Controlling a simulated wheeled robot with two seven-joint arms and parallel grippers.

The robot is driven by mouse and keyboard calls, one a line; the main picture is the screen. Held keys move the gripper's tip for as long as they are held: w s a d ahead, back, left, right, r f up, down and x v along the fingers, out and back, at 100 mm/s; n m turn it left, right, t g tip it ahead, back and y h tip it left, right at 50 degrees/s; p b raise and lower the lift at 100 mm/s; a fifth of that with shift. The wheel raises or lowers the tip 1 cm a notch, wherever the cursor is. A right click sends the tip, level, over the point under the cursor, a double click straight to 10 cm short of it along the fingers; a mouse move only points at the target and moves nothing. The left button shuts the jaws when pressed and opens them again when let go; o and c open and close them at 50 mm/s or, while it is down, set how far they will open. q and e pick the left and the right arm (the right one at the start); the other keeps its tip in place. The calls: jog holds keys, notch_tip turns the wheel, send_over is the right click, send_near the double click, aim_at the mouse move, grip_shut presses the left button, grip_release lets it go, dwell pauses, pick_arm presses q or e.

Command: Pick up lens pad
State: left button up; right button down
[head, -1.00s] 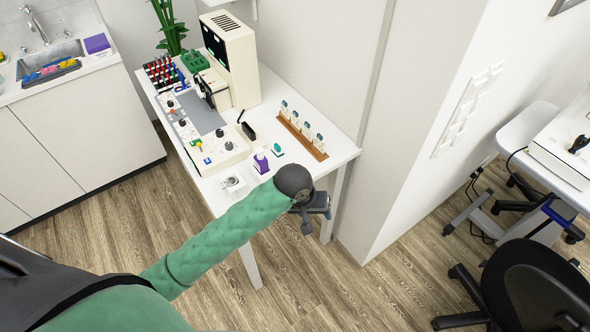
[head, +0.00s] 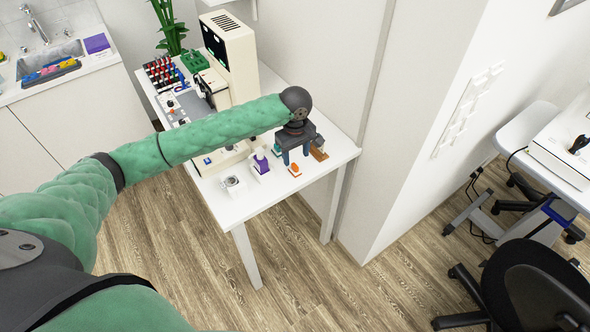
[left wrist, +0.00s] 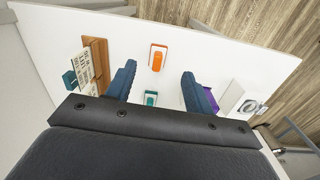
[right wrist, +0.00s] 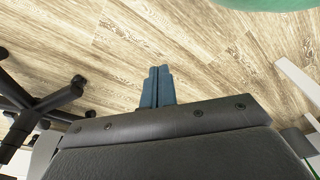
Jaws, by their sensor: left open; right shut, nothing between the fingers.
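Two small blocks lie on the white table (head: 218,204): an orange one with a white rim (head: 294,171) and a teal one with a white rim (head: 277,151). I cannot tell which is the lens pad. My left gripper (head: 296,157) is open and points down above them. In the left wrist view the orange block (left wrist: 157,58) shows between the fingertips (left wrist: 159,72), and the teal block (left wrist: 151,98) sits nearer the palm, between the fingers. Neither is held. My right gripper (right wrist: 158,69) is shut and empty above the wooden floor.
A wooden rack (left wrist: 95,57) stands beside one left finger, partly hidden in the head view. A purple item (head: 261,164) stands close to the other finger. A white round-topped device (head: 233,184) is near the front edge. A tall cream machine (head: 236,60) stands behind.

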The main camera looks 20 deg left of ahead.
aim_at(294, 164)
pick_arm(q)
jog(key=shift+w+a+r, duration=0.2)
jog(key=shift+w+a, duration=0.1)
jog(key=shift+a, duration=0.1)
jog(key=shift+w+a+n, duration=0.1)
jog(key=shift+a+n, duration=0.05)
jog(key=shift+n, duration=0.15)
jog(key=shift+f, duration=0.25)
jog(key=shift+f+p, duration=0.45)
jog(key=shift+f, duration=0.55)
jog(key=shift+w+f+p, duration=0.1)
jog(key=shift+f+p, duration=0.35)
jog(key=shift+p, duration=0.05)
notch_tip(294, 164, down, 4)
jog(key=shift+w+r+p, duration=0.15)
jog(key=shift+r+p, duration=0.1)
jog(key=shift+p, duration=0.6)
jog(key=shift+f, duration=0.4)
jog(key=c, duration=1)
pick_arm(e)
jog(key=s+d+f, duration=0.2)
jog(key=s+f, duration=0.3)
jog(key=shift+s+f, duration=0.2)
jog(key=shift+s, duration=0.1)
